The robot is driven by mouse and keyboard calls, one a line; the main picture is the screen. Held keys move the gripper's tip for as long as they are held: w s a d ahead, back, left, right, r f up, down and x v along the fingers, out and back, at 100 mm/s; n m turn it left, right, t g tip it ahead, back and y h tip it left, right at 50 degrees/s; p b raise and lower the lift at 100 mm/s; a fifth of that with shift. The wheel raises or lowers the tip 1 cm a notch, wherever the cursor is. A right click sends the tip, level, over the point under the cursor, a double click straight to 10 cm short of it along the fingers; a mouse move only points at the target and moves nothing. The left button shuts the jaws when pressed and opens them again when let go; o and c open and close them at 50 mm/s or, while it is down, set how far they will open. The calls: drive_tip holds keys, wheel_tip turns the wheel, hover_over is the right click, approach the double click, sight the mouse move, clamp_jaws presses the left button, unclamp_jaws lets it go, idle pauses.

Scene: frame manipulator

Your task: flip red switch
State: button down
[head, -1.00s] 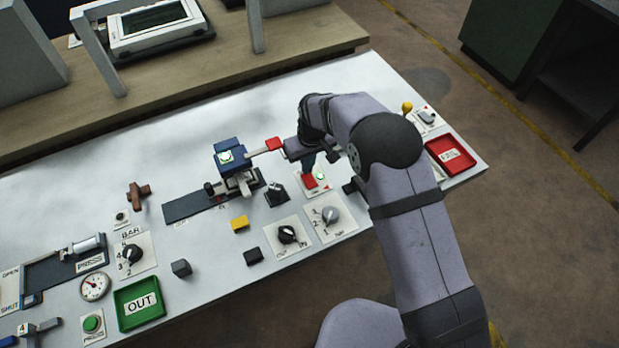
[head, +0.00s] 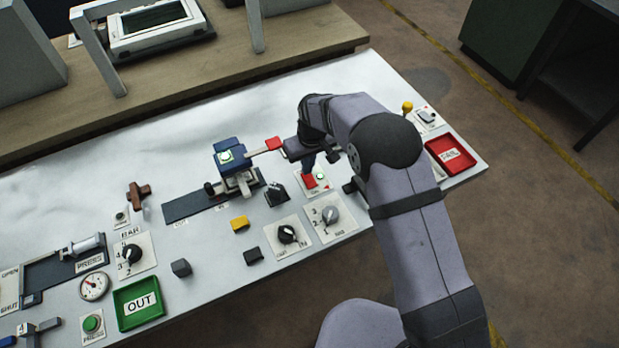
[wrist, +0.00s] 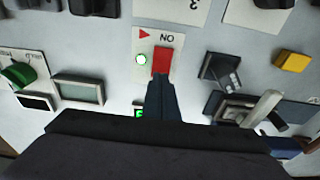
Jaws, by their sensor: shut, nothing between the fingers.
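The red switch (head: 310,181) is a small red rocker on a white plate on the table. In the wrist view the red switch (wrist: 161,60) lies just beyond my fingertips, beside an "ON" label and a red triangle. A small lit lamp (wrist: 141,59) with a green rim sits next to it. My gripper (head: 309,170) points down at the switch, and its fingers are shut and empty. In the wrist view the fingertips (wrist: 160,76) overlap the near edge of the switch. I cannot tell whether they touch it.
A dark slanted block (head: 276,194) stands left of the switch. Two rotary knobs, one black (head: 287,233) and one grey (head: 330,214), sit in front. A blue device with a red-tipped lever (head: 272,144) is at left. A red tray (head: 450,155) lies at right.

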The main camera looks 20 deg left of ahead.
drive_tip(key=shift+f+b, duration=0.6)
drive_tip(key=shift+f, duration=0.35)
idle(0.4)
drive_tip(key=shift+r, duration=0.1)
wheel_tip(320, 180, up, 7)
drive_tip(key=p, duration=0.4)
drive_tip(key=shift+p, duration=0.3)
idle(0.5)
drive_tip(key=s+d+r+m, duration=0.2)
drive_tip(key=s+d+r, duration=0.15)
drive_tip(key=d, duration=0.75)
drive_tip(key=s+d+r+m, duration=0.25)
drive_tip(key=d+r, duration=0.25)
drive_tip(key=d, duration=0.6)
drive_tip(key=s+d+r+m+g+h, duration=0.1)
drive_tip(key=s+d+m, duration=0.3)
drive_tip(key=s+d, duration=0.8)
drive_tip(key=s, duration=0.4)
drive_tip(key=shift+d+r, duration=0.2)
drive_tip(key=shift+d, duration=0.05)
